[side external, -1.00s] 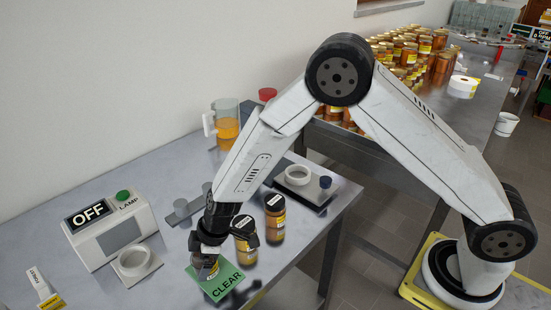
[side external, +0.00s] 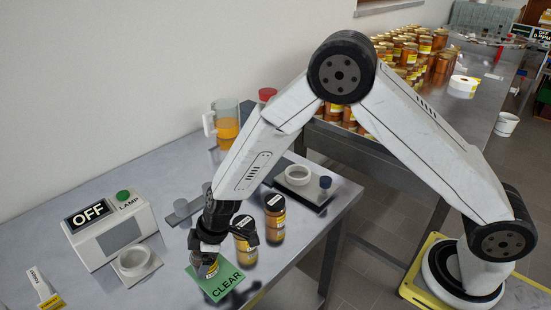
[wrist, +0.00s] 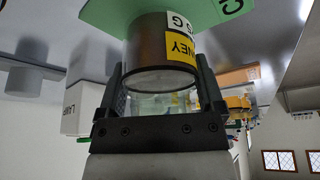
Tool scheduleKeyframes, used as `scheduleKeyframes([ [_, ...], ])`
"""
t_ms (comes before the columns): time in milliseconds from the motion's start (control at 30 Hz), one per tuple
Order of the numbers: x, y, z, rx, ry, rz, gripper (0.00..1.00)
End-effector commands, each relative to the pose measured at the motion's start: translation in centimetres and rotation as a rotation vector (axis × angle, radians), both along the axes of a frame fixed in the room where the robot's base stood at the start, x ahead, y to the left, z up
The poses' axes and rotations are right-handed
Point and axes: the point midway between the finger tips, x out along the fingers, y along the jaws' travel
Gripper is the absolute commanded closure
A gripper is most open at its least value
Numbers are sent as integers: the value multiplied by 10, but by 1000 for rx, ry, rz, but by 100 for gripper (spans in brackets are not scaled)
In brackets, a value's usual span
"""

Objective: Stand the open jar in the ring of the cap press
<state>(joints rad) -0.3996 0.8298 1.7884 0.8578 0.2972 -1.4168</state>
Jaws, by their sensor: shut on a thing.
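My gripper (side external: 207,251) is shut on a honey jar (side external: 209,270) at the green CLEAR mat (side external: 222,285). In the wrist view the jar (wrist: 160,50) sits between the two fingers, with a yellow HONEY label and a pale round end facing the camera; no lid shows on that end. I cannot tell whether the jar touches the mat.
Two other jars stand right of my gripper: one close beside it (side external: 245,240), another farther right (side external: 275,220). The lamp box (side external: 110,232) reads OFF, with a second white ring (side external: 133,260) before it. A jug of amber liquid (side external: 227,125) stands at the back.

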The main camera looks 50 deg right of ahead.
Motion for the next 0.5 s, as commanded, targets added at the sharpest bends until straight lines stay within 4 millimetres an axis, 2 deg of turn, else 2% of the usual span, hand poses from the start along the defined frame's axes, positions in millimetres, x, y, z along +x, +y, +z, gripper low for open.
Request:
scheduleKeyframes([
  [267, 1, 0, 25, 2, -4, 1, 91],
  [500, -17, -7, 50, 1, -3, 0, 91],
])
